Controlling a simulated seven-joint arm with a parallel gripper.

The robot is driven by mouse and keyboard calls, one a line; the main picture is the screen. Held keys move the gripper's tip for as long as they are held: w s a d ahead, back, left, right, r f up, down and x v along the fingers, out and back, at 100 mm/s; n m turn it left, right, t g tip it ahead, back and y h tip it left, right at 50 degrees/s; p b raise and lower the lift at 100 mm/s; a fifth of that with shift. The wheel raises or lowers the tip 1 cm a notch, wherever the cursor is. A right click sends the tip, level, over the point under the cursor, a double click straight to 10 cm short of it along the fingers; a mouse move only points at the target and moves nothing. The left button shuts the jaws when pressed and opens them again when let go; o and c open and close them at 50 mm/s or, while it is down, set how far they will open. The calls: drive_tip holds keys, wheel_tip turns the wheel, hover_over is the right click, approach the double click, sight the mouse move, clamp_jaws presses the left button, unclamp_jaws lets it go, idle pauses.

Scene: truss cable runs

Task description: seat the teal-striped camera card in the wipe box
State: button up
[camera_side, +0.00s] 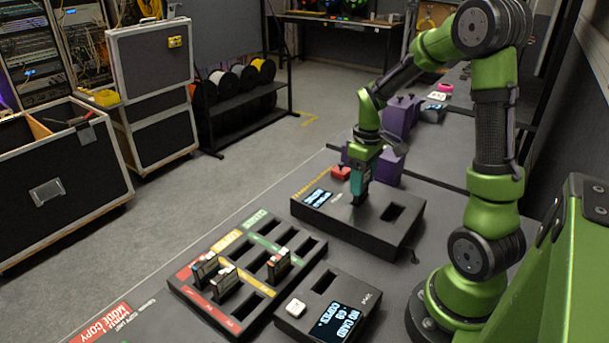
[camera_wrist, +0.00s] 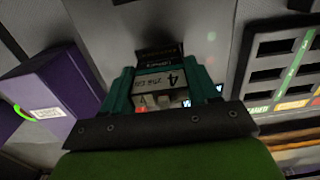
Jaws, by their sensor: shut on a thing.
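My gripper (camera_side: 360,180) has teal fingers and is shut on a card, low over the black wipe box (camera_side: 345,235). In the wrist view the card (camera_wrist: 160,82) sits between the fingers (camera_wrist: 163,88), with a pale label marked 4; its stripe colour is not clear. The card's far end points at a dark slot in the box. I cannot tell whether it is in the slot or just above it. The wipe box has a lit screen (camera_side: 317,197) at its left and an open, empty-looking slot (camera_side: 395,212) at its right.
A black tray (camera_side: 190,297) with red, yellow and green lanes holds three upright cards. Beside it stands a black box (camera_side: 290,325) with a screen reading NO CARD.

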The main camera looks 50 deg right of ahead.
drive_tip(key=shift+f, duration=1.5)
idle(1.4)
drive_tip(key=o, duration=1.4)
drive_tip(key=shift+c, duration=0.2)
drive_tip(key=shift+r, duration=0.1)
drive_tip(key=shift+r, duration=3.7)
